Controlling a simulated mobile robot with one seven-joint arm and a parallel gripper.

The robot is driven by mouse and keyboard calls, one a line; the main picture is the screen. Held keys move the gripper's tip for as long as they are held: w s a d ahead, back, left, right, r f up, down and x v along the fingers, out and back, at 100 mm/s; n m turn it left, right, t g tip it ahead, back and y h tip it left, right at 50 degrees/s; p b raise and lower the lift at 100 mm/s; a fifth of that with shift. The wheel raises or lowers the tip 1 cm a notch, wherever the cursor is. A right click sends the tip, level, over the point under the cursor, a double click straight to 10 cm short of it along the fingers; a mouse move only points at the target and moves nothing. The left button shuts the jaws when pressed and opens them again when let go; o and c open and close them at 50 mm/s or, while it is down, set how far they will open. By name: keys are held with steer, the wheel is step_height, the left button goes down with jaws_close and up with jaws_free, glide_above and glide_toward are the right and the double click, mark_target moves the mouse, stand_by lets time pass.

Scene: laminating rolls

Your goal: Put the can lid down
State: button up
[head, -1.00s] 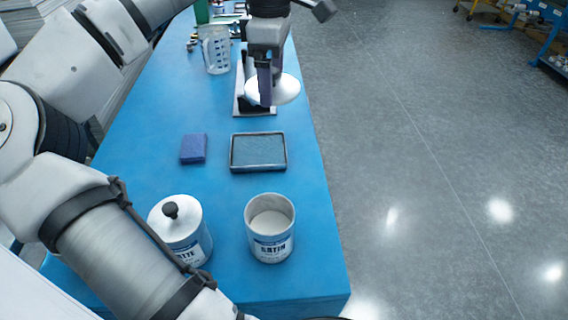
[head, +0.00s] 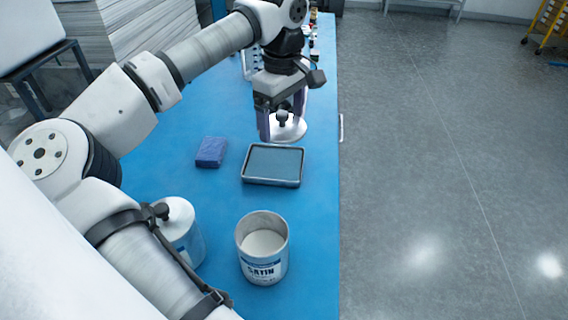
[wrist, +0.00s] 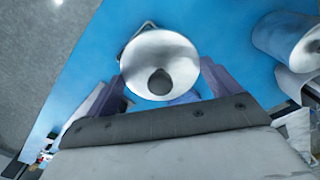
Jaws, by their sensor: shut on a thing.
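The can lid is a round, shiny pale disc with a dark knob (head: 291,132). My gripper (head: 284,118) is shut on it, with one purple finger on each side of the knob. The lid is just behind the tray in the head view; its exact height over the table is hard to tell. In the wrist view the lid (wrist: 160,52) faces the camera, between the fingers (wrist: 162,88). The open can labelled SATIN (head: 263,267) stands upright at the front, with pale contents showing.
A dark-rimmed shallow tray (head: 273,165) lies between the held lid and the open can. A blue sponge (head: 211,152) is left of the tray. A second can (head: 188,240), with a knobbed lid on, stands left of the open can. The blue table (head: 315,225) is clear along its right side.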

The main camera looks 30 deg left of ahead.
step_height(320, 180, down, 13)
steer(key=shift+p, duration=1.15)
steer(key=shift+f, duration=0.1)
steer(key=shift+f+b, duration=0.4)
steer(key=shift+b, duration=0.15)
steer(key=o, duration=0.7)
steer(key=shift+r, duration=0.15)
steer(key=shift+r+p, duration=0.5)
steer(key=shift+r, duration=0.05)
step_height(320, 180, up, 12)
steer(key=shift+f+b, duration=0.2)
steer(key=shift+b, duration=0.9)
